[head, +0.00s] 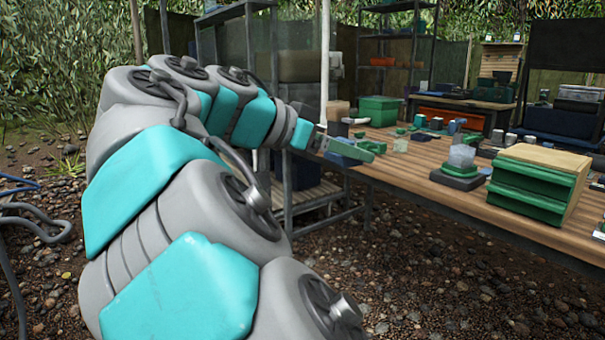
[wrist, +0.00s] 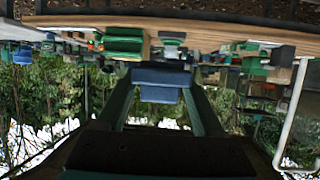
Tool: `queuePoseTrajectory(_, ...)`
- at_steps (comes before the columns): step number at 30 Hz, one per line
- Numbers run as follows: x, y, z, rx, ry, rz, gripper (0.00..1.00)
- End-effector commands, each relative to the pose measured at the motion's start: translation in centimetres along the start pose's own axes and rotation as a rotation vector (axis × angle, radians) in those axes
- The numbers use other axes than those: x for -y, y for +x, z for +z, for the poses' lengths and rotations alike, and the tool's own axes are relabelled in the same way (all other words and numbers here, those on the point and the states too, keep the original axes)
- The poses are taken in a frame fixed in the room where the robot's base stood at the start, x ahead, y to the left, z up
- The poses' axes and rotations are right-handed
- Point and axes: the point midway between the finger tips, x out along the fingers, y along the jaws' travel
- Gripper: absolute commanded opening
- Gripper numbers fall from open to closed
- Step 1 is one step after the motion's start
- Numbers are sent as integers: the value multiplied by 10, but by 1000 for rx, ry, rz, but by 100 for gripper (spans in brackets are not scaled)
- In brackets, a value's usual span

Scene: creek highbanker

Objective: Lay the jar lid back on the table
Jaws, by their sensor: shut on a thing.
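My gripper (head: 350,149) is at the left end of the table, a little above its top or edge; the exact height is hard to tell. It is shut on a dark blue, blocky piece, seemingly the jar lid (wrist: 160,77), which sits between the fingertips in the wrist view. In the head view the dark blue piece (head: 344,161) shows just below the green finger. The wooden table (head: 412,162) runs to the right. A clear jar (head: 462,157) stands on a dark green base on it, to the right of my gripper.
A green box with a wooden top (head: 540,185) stands at the table's front right. A green bin (head: 379,110) and several small items stand along the back. Some bare tabletop shows between my gripper and the jar. Metal shelves (head: 398,50) stand behind.

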Motion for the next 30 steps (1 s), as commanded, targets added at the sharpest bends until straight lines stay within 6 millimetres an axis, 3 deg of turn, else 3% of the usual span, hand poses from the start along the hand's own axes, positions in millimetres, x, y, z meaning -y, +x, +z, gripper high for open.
queuePoseTrajectory(13, 47, 53, -6, -1, -59, -139, 8)
queuePoseTrajectory(20, 88, 106, 0, 3, -118, -280, 8)
queuePoseTrajectory(30, 141, 177, 27, 3, -215, -513, 8)
